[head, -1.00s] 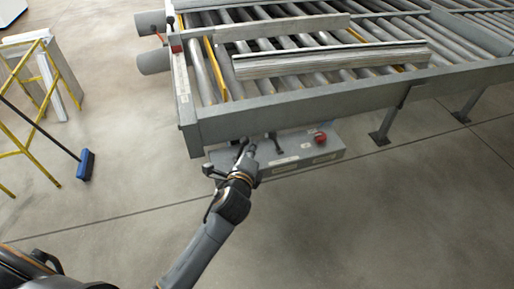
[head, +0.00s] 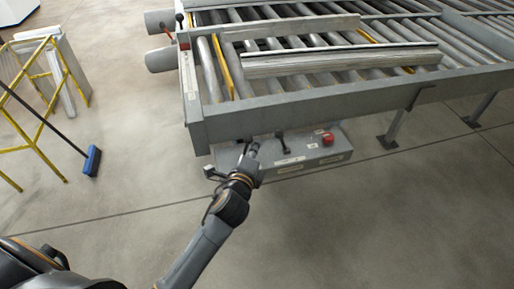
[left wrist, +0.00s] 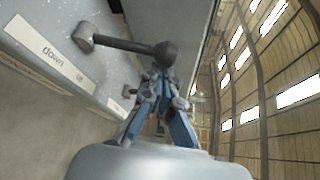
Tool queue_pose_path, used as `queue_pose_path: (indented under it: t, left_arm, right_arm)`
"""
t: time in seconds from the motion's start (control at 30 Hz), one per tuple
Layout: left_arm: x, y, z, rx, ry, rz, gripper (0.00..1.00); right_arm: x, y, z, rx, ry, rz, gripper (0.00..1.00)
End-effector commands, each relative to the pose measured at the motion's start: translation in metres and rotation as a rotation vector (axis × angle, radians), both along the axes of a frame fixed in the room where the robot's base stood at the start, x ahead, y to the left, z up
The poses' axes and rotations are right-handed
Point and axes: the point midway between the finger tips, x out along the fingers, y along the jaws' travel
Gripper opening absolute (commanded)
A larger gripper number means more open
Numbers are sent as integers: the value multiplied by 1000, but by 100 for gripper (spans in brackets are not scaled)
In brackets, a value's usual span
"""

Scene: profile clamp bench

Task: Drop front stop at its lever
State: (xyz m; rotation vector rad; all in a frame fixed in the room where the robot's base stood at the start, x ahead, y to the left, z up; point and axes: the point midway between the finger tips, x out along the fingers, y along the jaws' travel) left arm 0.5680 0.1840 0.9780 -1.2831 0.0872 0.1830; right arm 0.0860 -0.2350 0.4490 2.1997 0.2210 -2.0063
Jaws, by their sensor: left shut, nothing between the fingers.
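A grey control box (head: 303,160) hangs under the front edge of the roller conveyor. A dark lever (head: 285,143) stands on it, left of a red button (head: 327,139). My left gripper (head: 252,151) is at the left part of the box, shut and empty. In the left wrist view a lever with a dark ball knob (left wrist: 165,53) sticks out from the panel, beside a label (left wrist: 48,48) reading "down". The shut fingertips (left wrist: 160,72) are right at the knob; I cannot tell whether they touch. I cannot make out the front stop. My right gripper is not in view.
The conveyor frame (head: 330,104) overhangs the box just above my left gripper. Grey profiles (head: 340,61) lie on the rollers. A yellow rack (head: 40,100) and a blue broom (head: 92,160) stand at the left. The floor in front is clear.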

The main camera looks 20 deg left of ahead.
Motion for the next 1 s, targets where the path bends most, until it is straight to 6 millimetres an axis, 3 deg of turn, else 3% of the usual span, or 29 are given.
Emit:
queue_pose_path:
  t: [0.6, 1.0]
  left_arm:
    - [-20, 30, 1, -350, -238, 3, 0]
    - [-27, 40, 3, -471, -319, 1, 0]
  right_arm:
    - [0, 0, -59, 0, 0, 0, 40]
    - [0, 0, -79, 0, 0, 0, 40]
